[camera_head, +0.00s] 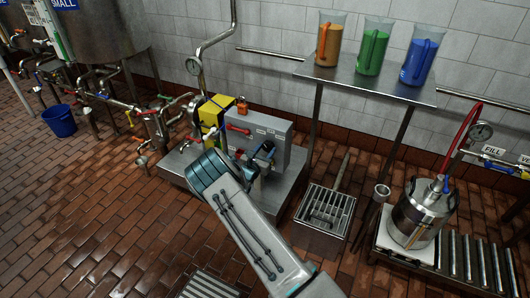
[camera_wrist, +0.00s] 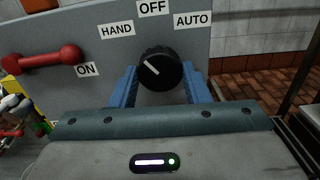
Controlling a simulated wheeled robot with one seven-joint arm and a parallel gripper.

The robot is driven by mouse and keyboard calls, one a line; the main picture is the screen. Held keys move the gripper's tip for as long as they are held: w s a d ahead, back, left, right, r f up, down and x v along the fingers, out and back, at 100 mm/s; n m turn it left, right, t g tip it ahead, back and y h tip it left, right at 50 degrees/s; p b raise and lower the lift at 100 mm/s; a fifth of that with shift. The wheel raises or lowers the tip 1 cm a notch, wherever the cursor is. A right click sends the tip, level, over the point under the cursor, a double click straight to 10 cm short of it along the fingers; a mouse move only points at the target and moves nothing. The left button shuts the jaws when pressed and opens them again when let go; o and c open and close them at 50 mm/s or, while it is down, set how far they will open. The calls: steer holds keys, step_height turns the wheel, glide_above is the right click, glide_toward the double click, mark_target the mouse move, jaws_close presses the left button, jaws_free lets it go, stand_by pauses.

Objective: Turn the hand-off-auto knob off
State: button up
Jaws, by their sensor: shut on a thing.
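The hand-off-auto knob (camera_wrist: 161,72) is a black ribbed dial on a grey panel (camera_wrist: 230,50) in the wrist view. Its white pointer line slants up and left, towards the HAND label (camera_wrist: 116,30). The OFF label (camera_wrist: 152,8) is above the knob and the AUTO label (camera_wrist: 192,20) is up and right. The blue fingers of my gripper (camera_wrist: 160,84) are shut on the knob, one on each side. In the head view, my gripper (camera_head: 264,154) is at the front of the grey panel box (camera_head: 274,128), and I cannot make out the knob there.
A red lever (camera_wrist: 42,58) with an ON label (camera_wrist: 87,70) is left of the knob. A steel table (camera_head: 375,87) with coloured jugs stands behind on the right. A floor grate (camera_head: 328,206) and a steel keg (camera_head: 420,212) are to the right.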

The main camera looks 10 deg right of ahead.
steer(key=m+b, duration=0.1)
steer(key=m, duration=0.3)
steer(key=shift+a+f, duration=0.1)
steer(key=shift+m+b, duration=0.8)
steer(key=shift+m, duration=0.7)
steer(key=o, duration=1)
steer(key=shift+a, duration=0.1)
steer(key=shift+c, duration=0.2)
steer(key=p+v, duration=0.2)
steer(key=v, duration=1.1)
steer(key=shift+s+a, duration=0.2)
steer(key=shift+s, duration=0.1)
